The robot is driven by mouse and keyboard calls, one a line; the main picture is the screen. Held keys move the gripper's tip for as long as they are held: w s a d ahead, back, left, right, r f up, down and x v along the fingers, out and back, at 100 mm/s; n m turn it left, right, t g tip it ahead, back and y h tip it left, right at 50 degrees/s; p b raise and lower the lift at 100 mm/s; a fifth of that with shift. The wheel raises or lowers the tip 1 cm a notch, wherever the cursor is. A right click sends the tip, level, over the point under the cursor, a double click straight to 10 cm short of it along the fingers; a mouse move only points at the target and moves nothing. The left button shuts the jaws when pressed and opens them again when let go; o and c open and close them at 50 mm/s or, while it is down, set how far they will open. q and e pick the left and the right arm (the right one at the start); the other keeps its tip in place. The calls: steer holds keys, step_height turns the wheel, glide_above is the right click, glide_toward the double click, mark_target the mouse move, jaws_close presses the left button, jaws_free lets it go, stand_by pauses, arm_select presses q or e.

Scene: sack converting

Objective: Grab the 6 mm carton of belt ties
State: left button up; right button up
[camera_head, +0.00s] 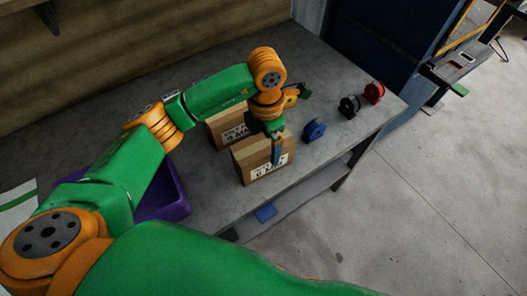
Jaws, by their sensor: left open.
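Two brown cardboard cartons with white labels stand on the grey table. The front carton (249,166) has a label with a digit that looks like 6 before "MM", partly covered by my gripper. The rear carton (222,129) stands just behind it, to the left; its label is partly hidden by my arm and its digit is hard to read. My left gripper (277,154) is open and points down at the front carton, its fingers overlapping the upper part of the labelled face. Whether they touch it cannot be told. My right gripper is not in view.
A blue spool (314,131), a black spool (349,106) and a red spool (374,92) stand to the right on the table. A yellow item (291,101) is partly hidden behind my wrist. A purple bin (176,203) is at the left, and a blue item (266,213) lies on the lower shelf.

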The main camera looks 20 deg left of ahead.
arm_select(q)
steer(key=f, duration=0.3)
steer(key=f+p, duration=0.1)
steer(key=shift+w+a+f, duration=0.1)
steer(key=shift+a+f, duration=0.2)
steer(key=shift+f, duration=0.05)
steer(key=shift+r, duration=0.1)
steer(key=c, duration=0.5)
jaws_close()
